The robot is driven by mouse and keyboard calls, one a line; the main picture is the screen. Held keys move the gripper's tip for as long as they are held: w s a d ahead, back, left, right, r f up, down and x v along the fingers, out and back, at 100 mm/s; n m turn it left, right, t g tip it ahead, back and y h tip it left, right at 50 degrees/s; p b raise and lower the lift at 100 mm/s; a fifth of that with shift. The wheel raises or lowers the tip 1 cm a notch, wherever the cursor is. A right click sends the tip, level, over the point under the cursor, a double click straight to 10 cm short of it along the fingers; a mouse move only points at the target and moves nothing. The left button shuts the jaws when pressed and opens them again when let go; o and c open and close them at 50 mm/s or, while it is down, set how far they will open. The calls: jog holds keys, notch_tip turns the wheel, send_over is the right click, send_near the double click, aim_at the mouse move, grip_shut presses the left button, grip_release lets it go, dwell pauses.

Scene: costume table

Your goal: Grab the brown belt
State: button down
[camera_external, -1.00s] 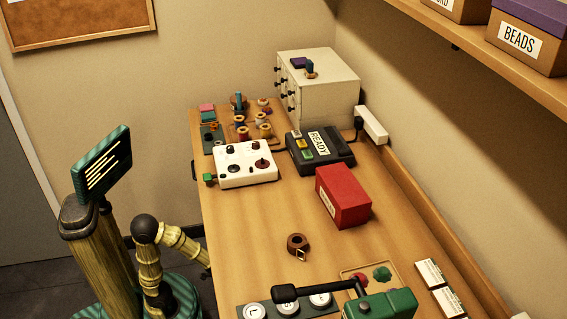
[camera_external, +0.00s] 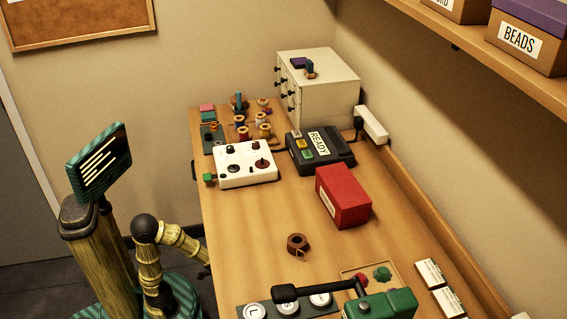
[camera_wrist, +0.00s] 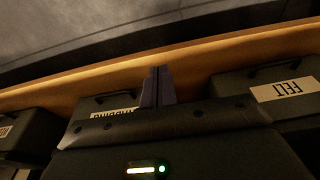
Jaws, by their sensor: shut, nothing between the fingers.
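The brown belt (camera_external: 297,241) lies coiled on the wooden table (camera_external: 240,240), with its buckle end towards the viewer. It is apart from the other things. My gripper shows in the wrist view (camera_wrist: 157,86), with its two dark fingers together and nothing between them. In the external view my arm reaches to the left edge of the table, and the table hides the gripper's end. The belt does not show in the wrist view.
A red box (camera_external: 343,196) and a white control panel (camera_external: 247,164) stand behind the belt. A green press (camera_external: 381,304) with a dark lever stands in front. The wrist view shows dark labelled boxes, one marked FELT (camera_wrist: 268,94), along a wooden edge. Table around the belt is clear.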

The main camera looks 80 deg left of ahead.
jog(key=shift+c, duration=2.4)
grip_release()
